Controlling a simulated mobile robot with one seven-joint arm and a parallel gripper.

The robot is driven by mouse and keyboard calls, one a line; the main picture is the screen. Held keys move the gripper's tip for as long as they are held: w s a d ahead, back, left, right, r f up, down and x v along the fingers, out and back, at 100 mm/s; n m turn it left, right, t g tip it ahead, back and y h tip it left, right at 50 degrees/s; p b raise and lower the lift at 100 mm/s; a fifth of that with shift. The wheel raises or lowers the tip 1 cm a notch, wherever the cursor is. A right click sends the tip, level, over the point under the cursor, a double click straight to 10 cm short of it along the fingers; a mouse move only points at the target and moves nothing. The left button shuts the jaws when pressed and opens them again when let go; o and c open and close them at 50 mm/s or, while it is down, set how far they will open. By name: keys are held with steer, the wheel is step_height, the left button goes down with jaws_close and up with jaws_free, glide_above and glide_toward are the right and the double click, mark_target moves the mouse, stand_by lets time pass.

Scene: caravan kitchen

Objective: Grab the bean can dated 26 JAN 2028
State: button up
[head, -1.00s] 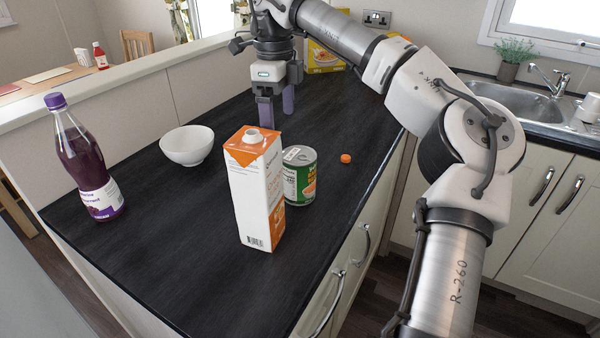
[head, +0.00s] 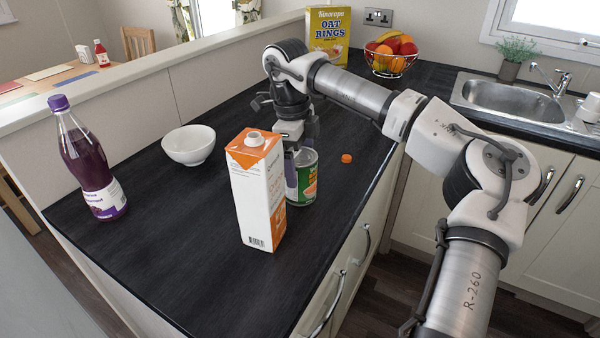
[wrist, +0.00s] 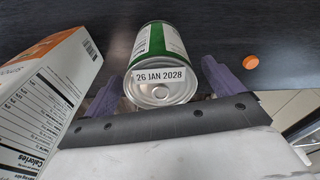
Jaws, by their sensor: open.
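A green and white can (head: 303,182) stands on the dark worktop, partly hidden behind an orange and white carton (head: 257,195) in the head view. In the wrist view the can (wrist: 158,45) shows its lid with a label reading 26 JAN 2028. My gripper (wrist: 165,88) is open, with one purple finger on each side of the can's lid end. In the head view my gripper (head: 301,152) is down at the top of the can, its fingertips partly hidden. I cannot tell whether the fingers touch the can.
The carton (wrist: 42,95) stands close on the left of my gripper. An orange cap (head: 346,158) lies to the right. A white bowl (head: 189,145) and a purple bottle (head: 90,165) stand to the left. An oat rings box (head: 328,33) and fruit basket (head: 391,57) stand at the back.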

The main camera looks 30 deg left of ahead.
step_height(320, 180, down, 2)
steer(key=shift+d+f, duration=0.15)
steer(key=c, duration=1.4)
steer(key=shift+r, duration=0.2)
